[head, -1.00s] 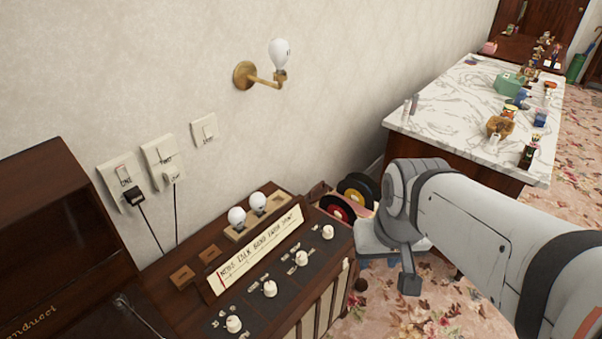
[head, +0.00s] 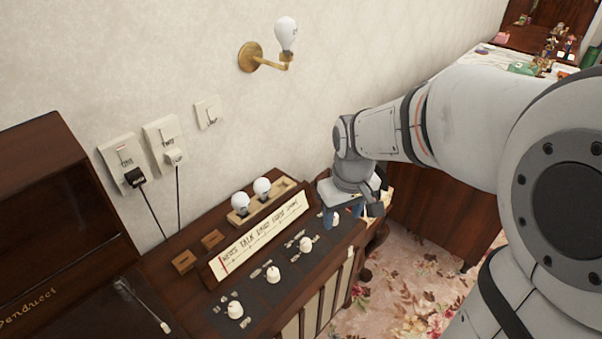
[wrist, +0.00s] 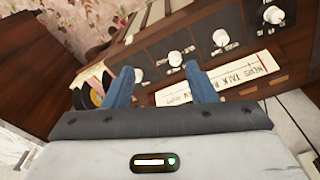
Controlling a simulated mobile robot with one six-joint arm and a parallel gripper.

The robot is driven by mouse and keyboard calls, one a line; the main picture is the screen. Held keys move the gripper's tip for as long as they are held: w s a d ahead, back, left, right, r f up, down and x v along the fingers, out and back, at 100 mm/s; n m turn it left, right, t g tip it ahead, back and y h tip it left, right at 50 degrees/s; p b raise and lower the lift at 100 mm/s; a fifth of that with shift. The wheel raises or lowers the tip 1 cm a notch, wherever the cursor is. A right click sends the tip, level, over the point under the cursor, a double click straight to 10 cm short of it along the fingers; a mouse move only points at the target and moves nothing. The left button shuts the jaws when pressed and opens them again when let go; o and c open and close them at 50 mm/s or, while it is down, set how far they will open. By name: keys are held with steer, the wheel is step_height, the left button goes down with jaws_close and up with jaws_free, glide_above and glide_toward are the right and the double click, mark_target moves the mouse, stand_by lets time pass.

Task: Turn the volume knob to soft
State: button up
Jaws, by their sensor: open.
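The brown wooden radio has a dark control strip with several white knobs. In the head view they run from the front knob (head: 235,310) through a second (head: 273,274) and third (head: 305,244) to the far-end knob (head: 331,219). The small labels are unreadable, so I cannot tell which is volume. My gripper (head: 346,214) is over the radio's far end, close to the far-end knob and partly covering it. In the wrist view my blue fingers (wrist: 158,72) are apart and empty. The far-end knob (wrist: 138,75) shows between them, nearer the left finger; contact is unclear.
A tilted station dial (head: 262,236) and two bulbs in a wooden holder (head: 262,188) stand beside the knobs. Wall switches (head: 165,143) with cords and a brass lamp (head: 265,58) are on the wall. Records (wrist: 90,95) lie close to my left finger in the wrist view.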

mark_target(306, 241)
steer(key=w+a+f+n+b, duration=0.1)
steer(key=w+a+f, duration=0.1)
steer(key=w+f, duration=0.1)
steer(key=w+a+f+n+g, duration=0.1)
steer(key=w+a+f+n, duration=0.1)
steer(key=f, duration=0.4)
steer(key=w+a+f+n+b, duration=0.1)
steer(key=w+a+f, duration=0.1)
steer(key=w+f, duration=0.3)
steer(key=shift+w+a+n+b, duration=0.1)
steer(key=shift+a+n+b, duration=0.2)
steer(key=shift+a+b, duration=0.05)
steer(key=shift+w+a+f, duration=0.1)
steer(key=shift+a+f, duration=0.05)
steer(key=shift+f, duration=0.5)
step_height(306, 241, down, 7)
steer(key=shift+b, duration=0.3)
steer(key=c, duration=1)
